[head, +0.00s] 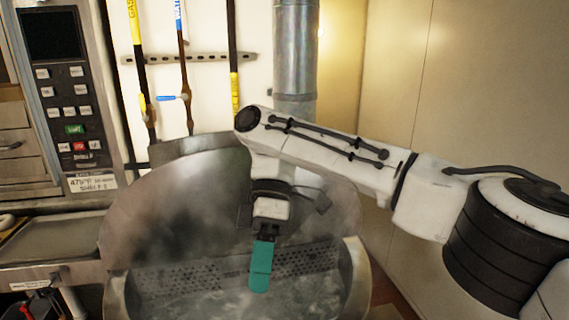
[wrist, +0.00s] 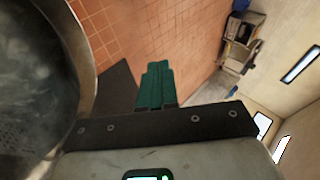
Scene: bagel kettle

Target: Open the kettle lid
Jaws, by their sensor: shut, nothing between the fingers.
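The kettle (head: 358,280) is a large steel vessel at the bottom centre of the head view, with its inside showing. Its steel lid (head: 165,215) stands raised and steep behind the opening, so the kettle looks open. My gripper (head: 260,268) hangs in front of the lid and over the opening, teal fingers pointing down. The fingers are together and empty in the wrist view (wrist: 155,85). A curved steel edge (wrist: 75,60) shows left of the fingers there, apart from them; I cannot tell if it is lid or kettle rim. My arm hides the lid's upper right part.
A control panel (head: 75,110) stands at the left, above a steel counter (head: 50,240). A steel pipe (head: 296,60) and several coloured pipes rise behind the kettle. A plain wall (head: 480,90) is at the right. The wrist view shows open tiled floor (wrist: 190,30).

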